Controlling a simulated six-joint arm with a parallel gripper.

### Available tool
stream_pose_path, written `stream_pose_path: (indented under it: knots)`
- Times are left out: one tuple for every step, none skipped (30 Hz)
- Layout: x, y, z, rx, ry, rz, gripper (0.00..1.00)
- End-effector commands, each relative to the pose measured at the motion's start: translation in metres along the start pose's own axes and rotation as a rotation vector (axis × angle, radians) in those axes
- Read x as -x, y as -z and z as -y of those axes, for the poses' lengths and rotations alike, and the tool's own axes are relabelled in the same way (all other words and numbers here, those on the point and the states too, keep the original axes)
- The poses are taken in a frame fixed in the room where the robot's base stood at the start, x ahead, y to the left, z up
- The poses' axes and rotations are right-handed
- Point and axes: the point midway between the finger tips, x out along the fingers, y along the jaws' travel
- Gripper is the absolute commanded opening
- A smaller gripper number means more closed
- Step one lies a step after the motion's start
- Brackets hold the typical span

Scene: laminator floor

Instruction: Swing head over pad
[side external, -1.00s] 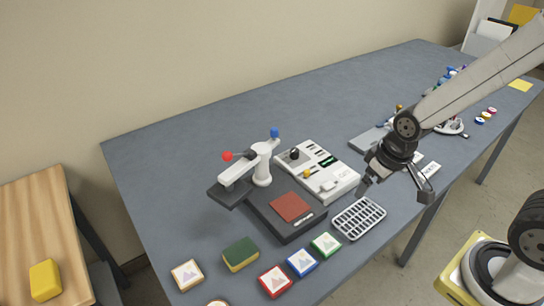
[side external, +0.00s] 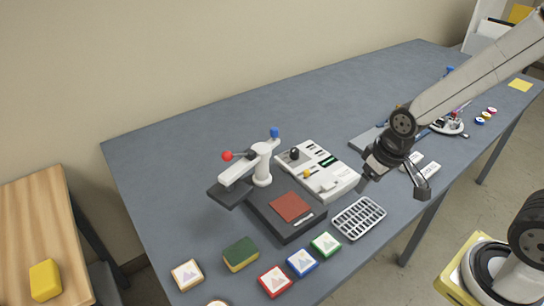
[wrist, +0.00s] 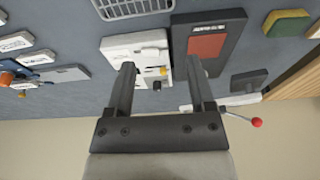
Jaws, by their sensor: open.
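The press has a white swing head (side external: 240,170) on a round post, with a dark plate (side external: 229,194) at its end. A red-knobbed lever (side external: 228,156) and a blue knob (side external: 274,132) sit on it. The head points left, off to the side of the red-brown pad (side external: 290,207) on the dark base (side external: 270,221). The pad also shows in the wrist view (wrist: 206,46), with the red knob (wrist: 257,122) at lower right. My gripper (side external: 393,190) is open and empty, above the table's right side, apart from the press. Its fingers show in the wrist view (wrist: 160,75).
A white control box (side external: 318,173) stands behind the base. A wire rack (side external: 359,218) lies between my gripper and the base. Several coloured framed tiles (side external: 301,262) and a green-yellow sponge (side external: 240,254) lie in front. The table's back left is clear.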

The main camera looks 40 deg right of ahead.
Motion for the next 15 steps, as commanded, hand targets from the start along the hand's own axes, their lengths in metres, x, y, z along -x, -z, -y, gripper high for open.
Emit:
stream_pose_path:
  knots:
    - [0.0,0.006,0.0,-0.005,0.0,0.001,0.69]
    - [0.0,0.01,0.001,-0.009,0.0,0.005,0.69]
    - [0.0,0.016,0.001,-0.017,0.0,0.008,0.69]
    - [0.001,0.021,0.001,-0.024,0.001,0.01,0.69]
    - [0.001,0.027,0.002,-0.031,0.001,0.014,0.69]
    - [0.001,0.035,0.002,-0.041,0.001,0.018,0.69]
    - [0.001,0.041,0.003,-0.05,0.001,0.023,0.69]
    - [0.001,0.048,0.003,-0.06,0.001,0.027,0.69]
    - [0.002,0.058,0.004,-0.072,0.0,0.033,0.69]
    - [0.002,0.065,0.005,-0.083,0.0,0.037,0.69]
    - [0.002,0.073,0.005,-0.093,0.0,0.042,0.69]
    - [0.002,0.083,0.006,-0.107,-0.001,0.048,0.69]
    - [0.002,0.09,0.007,-0.118,-0.001,0.052,0.69]
    - [0.003,0.098,0.007,-0.127,-0.002,0.057,0.69]
    - [0.003,0.107,0.008,-0.142,-0.002,0.064,0.69]
